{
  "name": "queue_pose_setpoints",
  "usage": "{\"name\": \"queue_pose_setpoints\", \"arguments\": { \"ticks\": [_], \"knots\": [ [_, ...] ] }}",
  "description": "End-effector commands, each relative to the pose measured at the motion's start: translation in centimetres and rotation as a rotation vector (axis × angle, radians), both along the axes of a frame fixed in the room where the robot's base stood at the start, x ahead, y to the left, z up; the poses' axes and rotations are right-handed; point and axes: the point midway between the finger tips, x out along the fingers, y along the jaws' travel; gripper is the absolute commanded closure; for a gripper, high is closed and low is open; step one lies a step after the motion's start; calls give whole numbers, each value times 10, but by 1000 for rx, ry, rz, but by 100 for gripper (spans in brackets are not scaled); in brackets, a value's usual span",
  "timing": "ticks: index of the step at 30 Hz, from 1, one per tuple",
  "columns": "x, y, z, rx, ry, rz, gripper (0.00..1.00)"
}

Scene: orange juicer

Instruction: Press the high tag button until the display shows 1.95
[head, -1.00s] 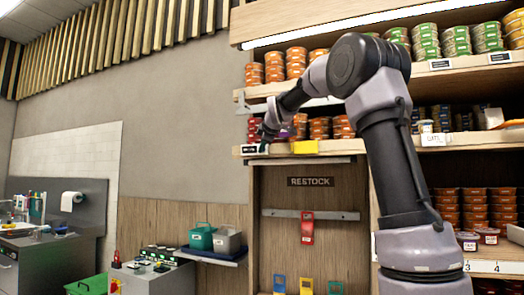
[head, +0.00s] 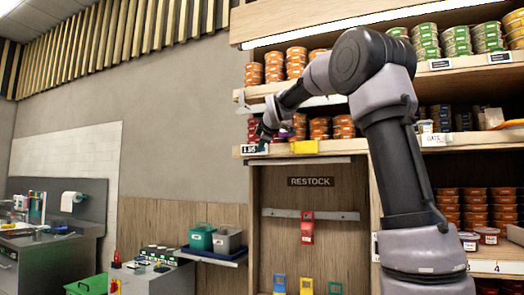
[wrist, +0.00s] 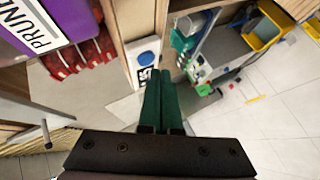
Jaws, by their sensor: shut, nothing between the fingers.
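The high tag (head: 254,149) is on the front edge of the upper shelf at its left end. Its small display seems to read 1.95, though the digits are tiny. In the wrist view the tag has a round blue button (wrist: 147,57) on a white plate, with a black-and-white display (wrist: 143,76) under it. My gripper (wrist: 160,72) is shut and empty, its green fingers together, with the tips beside the display and just below the button. I cannot tell whether they touch the tag. In the head view my gripper (head: 265,132) is right above the tag.
A yellow tag (head: 304,147) sits to the right on the same shelf edge. Orange tins (head: 320,128) stand behind it. A purple PRUNE box (wrist: 75,20) and red packs (wrist: 75,58) are close left in the wrist view. Below is a RESTOCK panel (head: 311,182).

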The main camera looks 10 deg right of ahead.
Motion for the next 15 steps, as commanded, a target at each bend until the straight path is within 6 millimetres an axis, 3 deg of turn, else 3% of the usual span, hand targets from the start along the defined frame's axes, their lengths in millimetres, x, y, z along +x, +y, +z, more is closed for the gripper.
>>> {"name": "queue_pose_setpoints", "arguments": {
  "ticks": [8,15],
  "knots": [
    [-2,2,0,0,0,1,100],
    [-21,16,1,0,-1,3,100]
  ]
}}
